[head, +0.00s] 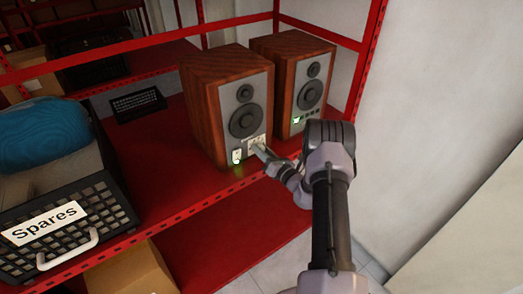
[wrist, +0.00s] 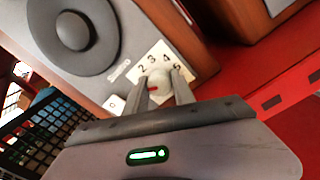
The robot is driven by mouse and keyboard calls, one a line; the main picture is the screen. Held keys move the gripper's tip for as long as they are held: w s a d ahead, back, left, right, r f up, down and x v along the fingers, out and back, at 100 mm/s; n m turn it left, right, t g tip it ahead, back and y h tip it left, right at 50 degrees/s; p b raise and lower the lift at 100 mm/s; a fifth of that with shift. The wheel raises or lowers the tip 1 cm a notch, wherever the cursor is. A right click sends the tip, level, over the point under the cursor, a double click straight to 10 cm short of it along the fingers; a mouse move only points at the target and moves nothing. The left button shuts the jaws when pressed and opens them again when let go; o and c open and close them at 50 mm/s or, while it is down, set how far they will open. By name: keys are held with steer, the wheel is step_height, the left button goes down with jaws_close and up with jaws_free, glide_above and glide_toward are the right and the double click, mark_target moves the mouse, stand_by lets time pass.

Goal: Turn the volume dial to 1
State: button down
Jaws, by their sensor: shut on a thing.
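The volume dial (wrist: 160,78) is a small pale knob with a red mark, on a white plate (wrist: 150,66) printed with numbers. The numbers 2, 3, 4 and 5 show; 1 is not visible, and my left finger covers part of that side. The red mark faces left in the wrist view, below the 2. My gripper (wrist: 162,86) is shut on the dial, one finger on each side. In the head view my gripper (head: 259,150) reaches the lower front of the nearer wooden speaker (head: 207,115); the dial is too small to make out there.
A second wooden speaker (head: 285,48) stands just behind to the right. Both stand on a red shelf (head: 165,165). A black crate labelled Spares (head: 100,215) is at the left, with a blue item (head: 40,135) behind its front. Red uprights frame the shelf.

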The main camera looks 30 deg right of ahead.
stand_by(0.4)
steer(key=c, duration=1.1)
jaws_free()
steer(key=shift+o, duration=0.2)
steer(key=s+d+p, duration=0.1)
steer(key=s+p, duration=0.1)
steer(key=s, duration=1.5)
steer(key=shift+s+f, duration=0.2)
steer(key=shift+s, duration=0.05)
